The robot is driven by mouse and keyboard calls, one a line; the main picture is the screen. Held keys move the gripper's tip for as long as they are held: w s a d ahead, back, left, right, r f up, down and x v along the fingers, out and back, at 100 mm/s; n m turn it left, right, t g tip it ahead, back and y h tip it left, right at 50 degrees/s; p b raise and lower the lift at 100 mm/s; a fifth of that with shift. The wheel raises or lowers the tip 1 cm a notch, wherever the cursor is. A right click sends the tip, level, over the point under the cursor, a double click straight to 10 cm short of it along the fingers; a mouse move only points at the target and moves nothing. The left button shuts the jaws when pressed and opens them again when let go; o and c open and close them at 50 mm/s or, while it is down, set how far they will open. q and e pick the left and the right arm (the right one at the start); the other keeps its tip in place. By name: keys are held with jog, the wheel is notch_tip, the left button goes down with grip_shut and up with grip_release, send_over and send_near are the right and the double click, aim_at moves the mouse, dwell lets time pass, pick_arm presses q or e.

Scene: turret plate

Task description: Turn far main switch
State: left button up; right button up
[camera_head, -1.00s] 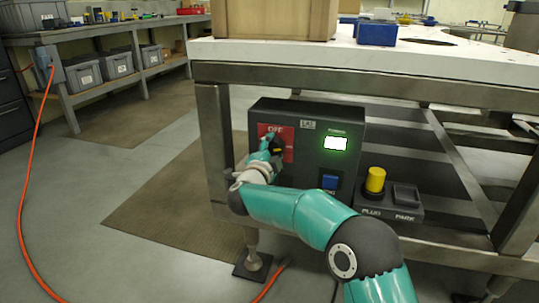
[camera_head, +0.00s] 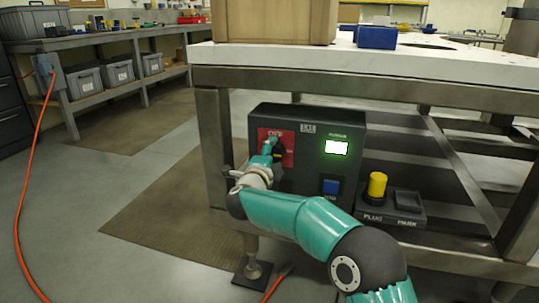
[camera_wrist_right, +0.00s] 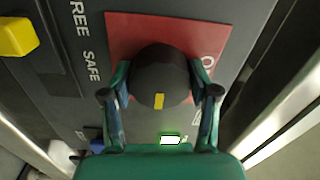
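The main switch is a round black knob (camera_wrist_right: 160,75) with a yellow mark, on a red plate (camera_wrist_right: 120,30) on the front of a dark grey box (camera_head: 312,120). In the right wrist view the yellow mark points towards the bottom of the picture. My right gripper (camera_head: 272,150) reaches the knob from the front. In the right wrist view its two fingers (camera_wrist_right: 164,85) lie on either side of the knob and look closed against it. In the head view the gripper hides part of the knob and plate. My left gripper is not in view.
The box has a lit green-white display (camera_head: 336,147) and a blue button (camera_head: 330,186). A small panel with a yellow peg (camera_head: 377,184) stands to its right. The white bench top (camera_head: 440,62) overhangs the box, with metal legs around it. An orange cable (camera_head: 22,215) runs along the left floor.

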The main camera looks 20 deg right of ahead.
jog(key=o, duration=0.4)
jog(key=v, duration=1.2)
jog(key=shift+f, duration=0.1)
